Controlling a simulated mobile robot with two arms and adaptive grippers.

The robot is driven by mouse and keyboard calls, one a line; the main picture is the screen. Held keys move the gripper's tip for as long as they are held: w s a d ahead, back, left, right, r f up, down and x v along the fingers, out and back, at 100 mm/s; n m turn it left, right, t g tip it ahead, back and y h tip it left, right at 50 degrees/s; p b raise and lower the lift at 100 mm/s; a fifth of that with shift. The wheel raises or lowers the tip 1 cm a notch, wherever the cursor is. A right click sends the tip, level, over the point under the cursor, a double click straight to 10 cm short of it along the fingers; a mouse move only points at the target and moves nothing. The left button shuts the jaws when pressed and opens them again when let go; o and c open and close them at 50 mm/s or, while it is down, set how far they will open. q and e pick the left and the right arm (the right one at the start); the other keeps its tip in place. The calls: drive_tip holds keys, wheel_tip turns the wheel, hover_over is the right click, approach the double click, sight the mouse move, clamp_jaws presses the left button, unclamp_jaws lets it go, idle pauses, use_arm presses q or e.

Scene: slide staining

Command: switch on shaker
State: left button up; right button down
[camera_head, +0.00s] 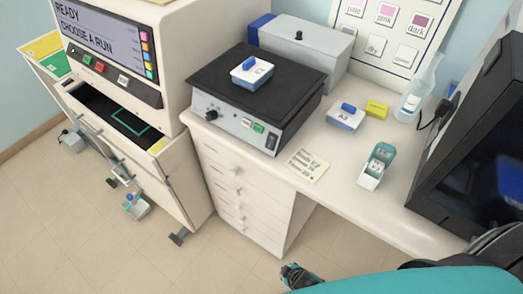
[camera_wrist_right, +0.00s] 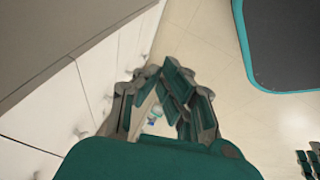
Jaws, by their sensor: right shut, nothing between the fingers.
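The shaker (camera_head: 233,123) is a grey box with a black platform on the white bench. Its sloped front panel carries a black knob (camera_head: 211,114), a white button (camera_head: 246,121) and a green button (camera_head: 258,128). A white box with a blue clip (camera_head: 251,69) rests on the platform. My right gripper (camera_head: 298,274) is low at the bottom of the head view, below the bench top and apart from the shaker. It is shut and empty in the right wrist view (camera_wrist_right: 174,88), over the floor beside the drawers. My left gripper is not in view.
The stainer (camera_head: 112,45) stands left of the shaker. A grey box (camera_head: 305,45) is behind it. A note (camera_head: 307,165), a labelled box (camera_head: 345,117), an open slide box (camera_head: 376,166), a bottle (camera_head: 413,100) and a dark monitor (camera_head: 475,150) are to the right.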

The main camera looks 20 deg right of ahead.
drive_tip(key=w+a+r+n+t, duration=0.25)
drive_tip(key=w+r, duration=0.25)
drive_tip(key=r, duration=0.5)
drive_tip(key=w+a+r+n+t, duration=0.1)
drive_tip(key=w+a+r+t, duration=0.15)
drive_tip(key=w+r, duration=0.5)
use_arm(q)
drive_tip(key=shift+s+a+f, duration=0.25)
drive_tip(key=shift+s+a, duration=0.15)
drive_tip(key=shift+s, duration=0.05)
use_arm(e)
wheel_tip(320, 180, up, 27)
drive_tip(key=t+h, duration=0.1)
drive_tip(key=t, duration=0.3)
drive_tip(key=shift+s+f+n, duration=0.15)
drive_tip(key=shift+s+n, duration=0.25)
drive_tip(key=shift+n, duration=0.05)
